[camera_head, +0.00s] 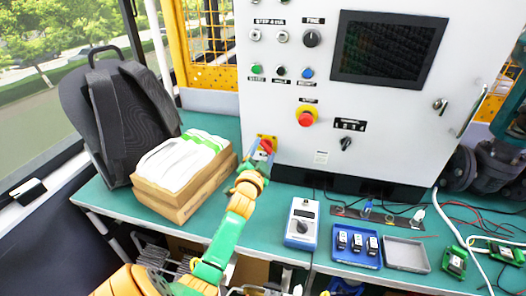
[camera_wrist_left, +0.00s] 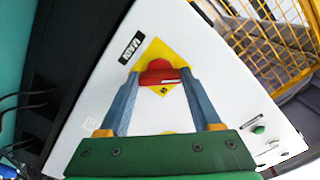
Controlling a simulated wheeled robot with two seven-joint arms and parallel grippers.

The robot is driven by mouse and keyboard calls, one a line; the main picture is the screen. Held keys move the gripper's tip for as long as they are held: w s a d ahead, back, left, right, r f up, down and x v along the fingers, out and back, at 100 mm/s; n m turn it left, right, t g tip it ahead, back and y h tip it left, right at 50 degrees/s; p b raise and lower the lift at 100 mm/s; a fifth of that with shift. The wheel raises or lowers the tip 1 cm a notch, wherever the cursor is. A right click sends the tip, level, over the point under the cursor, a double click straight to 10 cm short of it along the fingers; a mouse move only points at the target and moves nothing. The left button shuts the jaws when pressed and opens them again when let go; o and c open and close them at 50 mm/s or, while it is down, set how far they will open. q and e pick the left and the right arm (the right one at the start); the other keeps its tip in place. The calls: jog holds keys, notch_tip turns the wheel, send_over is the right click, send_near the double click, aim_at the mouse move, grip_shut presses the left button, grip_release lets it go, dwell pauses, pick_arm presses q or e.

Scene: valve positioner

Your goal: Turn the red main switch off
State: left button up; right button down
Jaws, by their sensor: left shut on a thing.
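The red main switch (camera_head: 267,146) sits on a yellow plate at the lower left of the white cabinet's front. In the left wrist view the red switch (camera_wrist_left: 160,73) lies between the two blue-grey fingers, on the yellow diamond-shaped plate (camera_wrist_left: 177,106). My left gripper (camera_head: 259,155) is at the switch, and its fingers (camera_wrist_left: 161,82) are closed against the switch's two sides. Its arm hides part of the plate in the head view. My right gripper is in neither view.
The white cabinet (camera_head: 225,141) is not clear of fittings: a red emergency button (camera_head: 306,118) is above right of the switch. A cardboard box (camera_head: 180,205) and black backpack (camera_head: 130,115) stand left. A blue meter (camera_head: 302,222) and blue tray (camera_head: 356,258) lie right.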

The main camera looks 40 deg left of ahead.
pick_arm(q)
jog(key=shift+r, duration=0.35)
jog(key=o, duration=1.1)
jog(key=shift+w, duration=0.1)
jog(key=shift+o, duration=1.4)
jog(key=shift+f, duration=0.2)
jog(key=v, duration=0.7)
